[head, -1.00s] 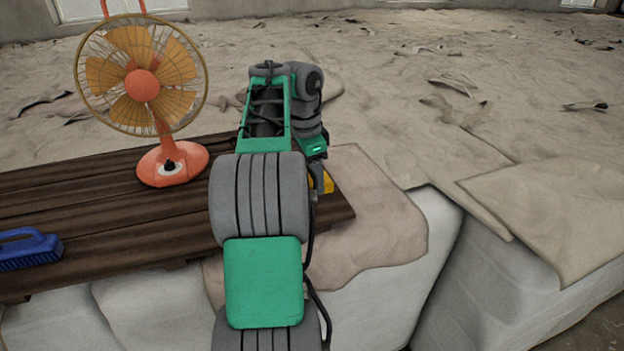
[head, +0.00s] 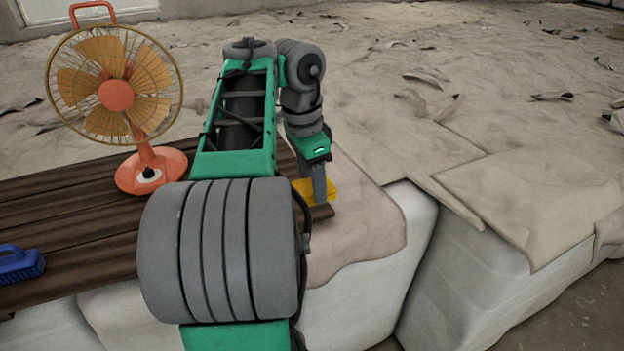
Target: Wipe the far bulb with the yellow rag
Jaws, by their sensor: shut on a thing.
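The yellow rag (head: 328,187) shows as a small folded patch at the right end of the dark wooden boards (head: 75,225). My gripper (head: 319,197) points down on it and is shut on it; the fingers cover part of the rag. Whether the rag still touches the boards I cannot tell. No bulb shows in the head view; my arm hides the middle of the boards.
An orange fan (head: 116,95) stands at the back left of the boards. A blue brush (head: 20,263) lies at the left edge. Beige cloth (head: 360,225) covers pale blocks at the right, clear of objects.

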